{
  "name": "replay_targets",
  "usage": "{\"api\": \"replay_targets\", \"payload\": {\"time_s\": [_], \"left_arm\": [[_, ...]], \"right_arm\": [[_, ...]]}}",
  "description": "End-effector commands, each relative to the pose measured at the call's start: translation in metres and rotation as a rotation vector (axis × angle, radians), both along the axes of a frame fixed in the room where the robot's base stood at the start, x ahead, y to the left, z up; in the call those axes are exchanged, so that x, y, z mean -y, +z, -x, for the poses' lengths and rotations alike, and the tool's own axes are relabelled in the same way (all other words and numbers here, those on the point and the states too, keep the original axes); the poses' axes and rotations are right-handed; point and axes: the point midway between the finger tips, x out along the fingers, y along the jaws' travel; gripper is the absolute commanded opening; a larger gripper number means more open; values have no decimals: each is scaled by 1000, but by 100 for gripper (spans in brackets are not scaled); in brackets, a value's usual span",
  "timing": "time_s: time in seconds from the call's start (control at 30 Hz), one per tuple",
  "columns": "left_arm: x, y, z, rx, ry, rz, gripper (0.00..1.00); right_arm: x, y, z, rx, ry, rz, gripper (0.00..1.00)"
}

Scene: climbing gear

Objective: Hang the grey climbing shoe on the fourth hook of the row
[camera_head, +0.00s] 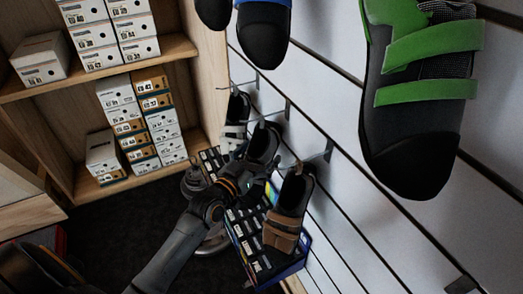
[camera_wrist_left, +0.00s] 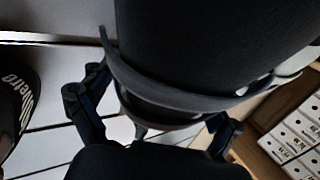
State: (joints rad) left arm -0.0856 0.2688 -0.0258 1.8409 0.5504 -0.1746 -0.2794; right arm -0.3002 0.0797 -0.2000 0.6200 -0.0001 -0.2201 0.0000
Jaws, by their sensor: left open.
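The dark grey shoe (camera_head: 263,142) is upright against the slatted wall, at a hook (camera_head: 284,110) in the row. In the left wrist view a dark shoe with a grey strap (camera_wrist_left: 200,45) fills the top middle. My left gripper (camera_head: 256,172) is at the lower part of the grey shoe. Its open fingers show on either side below the shoe in the left wrist view (camera_wrist_left: 152,110); I cannot tell whether they touch it. The hook's contact with the shoe is too small to make out. My right gripper is not in view.
A brown shoe (camera_head: 289,215) hangs nearer on the row and a white-and-black shoe (camera_head: 235,122) farther along. A blue-edged rack of dark boxes (camera_head: 245,230) stands below. Large shoes, one with green straps (camera_head: 415,110), hang above. Shelves of shoe boxes (camera_head: 125,115) stand at left.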

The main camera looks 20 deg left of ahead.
Motion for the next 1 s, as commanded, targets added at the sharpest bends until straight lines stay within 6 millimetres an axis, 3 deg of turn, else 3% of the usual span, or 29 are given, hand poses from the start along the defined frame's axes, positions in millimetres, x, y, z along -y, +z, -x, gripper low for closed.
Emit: {"api": "replay_targets", "payload": {"time_s": [0.43, 0.77, 1.0], "left_arm": [[2, 0, -11, 0, 0, -1, 90], [2, 0, -10, 0, 0, -1, 22], [1, 5, -10, 2, 0, -2, 21]], "right_arm": [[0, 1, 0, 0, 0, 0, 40], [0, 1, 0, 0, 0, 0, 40], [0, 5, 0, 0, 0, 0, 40]]}}
